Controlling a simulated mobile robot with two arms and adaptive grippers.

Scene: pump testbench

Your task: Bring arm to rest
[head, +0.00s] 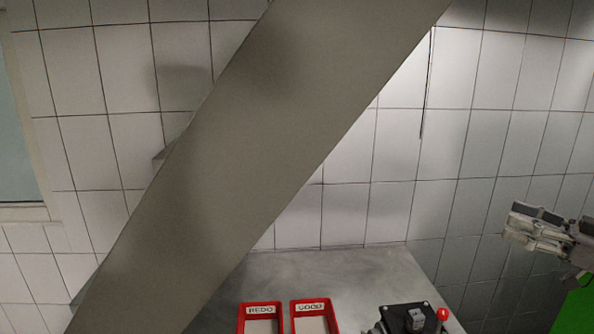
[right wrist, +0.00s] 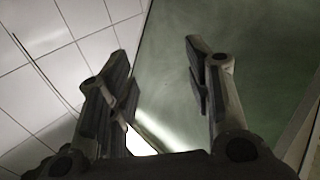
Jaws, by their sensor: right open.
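My right gripper (head: 530,226) is at the right edge of the head view, raised to the right of the table and apart from everything on it. In the right wrist view its two fingers (right wrist: 160,85) are spread, with nothing between them. Behind the fingers are a white tiled wall and a greenish surface. My left gripper is not in view.
A grey metal table (head: 330,268) stands below. On it are a red tray marked REDO (head: 261,310), a red tray marked GOOD (head: 311,307) and a black device (head: 408,317) with a red knob. A wide grey beam (head: 250,150) crosses the head view diagonally. A green surface (head: 572,308) is at lower right.

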